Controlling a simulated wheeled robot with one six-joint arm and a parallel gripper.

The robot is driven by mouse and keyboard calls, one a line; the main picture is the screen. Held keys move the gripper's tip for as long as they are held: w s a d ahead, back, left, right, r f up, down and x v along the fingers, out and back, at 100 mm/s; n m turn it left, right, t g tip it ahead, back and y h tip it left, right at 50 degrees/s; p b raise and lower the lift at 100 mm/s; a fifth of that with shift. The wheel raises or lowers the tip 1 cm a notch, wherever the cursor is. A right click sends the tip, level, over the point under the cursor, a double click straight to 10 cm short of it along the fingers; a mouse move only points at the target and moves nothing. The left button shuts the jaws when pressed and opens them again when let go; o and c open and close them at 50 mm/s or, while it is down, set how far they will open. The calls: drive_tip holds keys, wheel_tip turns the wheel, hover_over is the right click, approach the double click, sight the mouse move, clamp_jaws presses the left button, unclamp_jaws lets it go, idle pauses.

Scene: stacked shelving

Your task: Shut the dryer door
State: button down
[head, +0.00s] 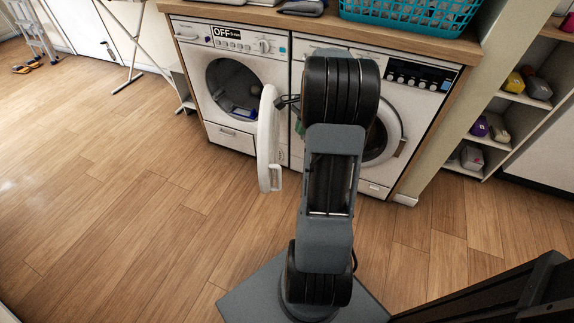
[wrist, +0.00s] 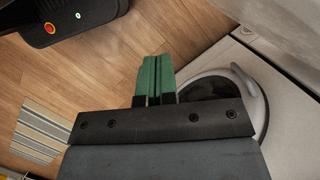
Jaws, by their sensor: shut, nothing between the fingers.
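The left machine (head: 215,85) is white with an "OFF" display, and its round opening is uncovered. Its round white door (head: 267,140) stands open, swung out to the right of the opening and seen nearly edge-on, with a handle at its lower edge. I take this to be the dryer door. My gripper (head: 299,128) is mostly hidden behind my arm in the head view, just right of the door; contact cannot be told. In the wrist view its green fingers (wrist: 153,78) are together with nothing between them.
A second white machine (head: 408,110) stands to the right with its round door shut; a round door (wrist: 222,90) shows at right in the wrist view. A turquoise basket (head: 410,14) sits on the wooden counter. Shelves (head: 510,105) stand farther right.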

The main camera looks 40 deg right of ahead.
drive_tip(key=a+b+x, duration=0.1)
drive_tip(key=b+x, duration=0.1)
drive_tip(key=x, duration=0.4)
drive_tip(key=a+b+x, duration=0.1)
drive_tip(key=b+x, duration=0.2)
drive_tip(key=x, duration=0.3)
drive_tip(key=shift+w+a+r, duration=0.15)
drive_tip(key=shift+w+a, duration=0.05)
drive_tip(key=shift+a, duration=0.15)
drive_tip(key=shift+a+m, duration=0.1)
drive_tip(key=shift+m, duration=0.2)
